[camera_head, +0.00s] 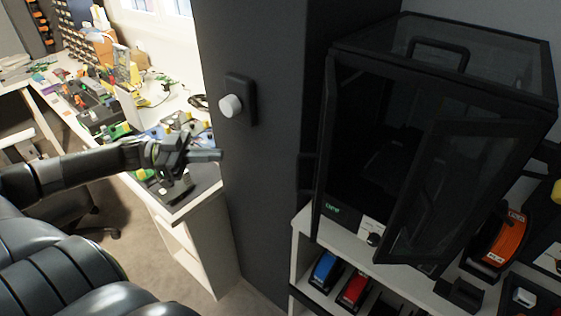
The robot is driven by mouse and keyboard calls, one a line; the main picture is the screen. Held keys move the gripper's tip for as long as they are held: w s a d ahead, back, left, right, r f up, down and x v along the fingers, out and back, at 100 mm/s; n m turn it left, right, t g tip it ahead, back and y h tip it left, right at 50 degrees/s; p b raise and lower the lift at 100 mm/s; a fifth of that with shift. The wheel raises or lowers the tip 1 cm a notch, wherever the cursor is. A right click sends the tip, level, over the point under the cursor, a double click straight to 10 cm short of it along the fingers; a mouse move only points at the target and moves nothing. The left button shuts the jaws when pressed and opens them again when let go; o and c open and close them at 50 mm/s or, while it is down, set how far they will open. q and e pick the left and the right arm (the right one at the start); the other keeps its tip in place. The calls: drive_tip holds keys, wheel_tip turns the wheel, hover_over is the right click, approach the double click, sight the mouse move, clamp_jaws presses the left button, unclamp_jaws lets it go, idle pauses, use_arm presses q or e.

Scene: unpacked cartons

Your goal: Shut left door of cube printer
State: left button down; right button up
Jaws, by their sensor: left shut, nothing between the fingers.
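The cube printer (497,38) is a black, box-shaped enclosure with dark see-through panels and a top handle, on a white shelf at the right. Its left door (325,150) appears swung outward and shows nearly edge-on as a narrow dark strip, with a handle on its left side. The right door (455,180) also stands open, angled outward in front of the dark interior. My left gripper (212,155) is shut and empty, pointing right, well left of the left door and apart from it. My right gripper is not in view.
A dark pillar (262,200) with a white knob (230,106) stands between my left gripper and the printer. A cluttered white workbench (190,207) is behind the gripper. Blue and red items (353,289) sit on the shelf below the printer, and an orange spool (502,238) is at right.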

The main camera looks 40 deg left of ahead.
use_arm(q)
drive_tip(key=s+d+r+m+g+h, duration=0.1)
drive_tip(key=s+d+r+m+g, duration=0.1)
drive_tip(key=s+d+r+g, duration=0.15)
approach(311, 157)
wheel_tip(311, 157, down, 4)
drive_tip(key=w+d, duration=0.1)
drive_tip(key=d, duration=0.1)
drive_tip(key=shift+w+d+f+g+p, duration=0.15)
drive_tip(key=shift+w+d+g, duration=0.1)
drive_tip(key=shift+d, duration=0.2)
drive_tip(key=shift+w+d+f+g+p, duration=0.1)
drive_tip(key=shift+w+d+f+p, duration=0.1)
drive_tip(key=shift+d, duration=0.25)
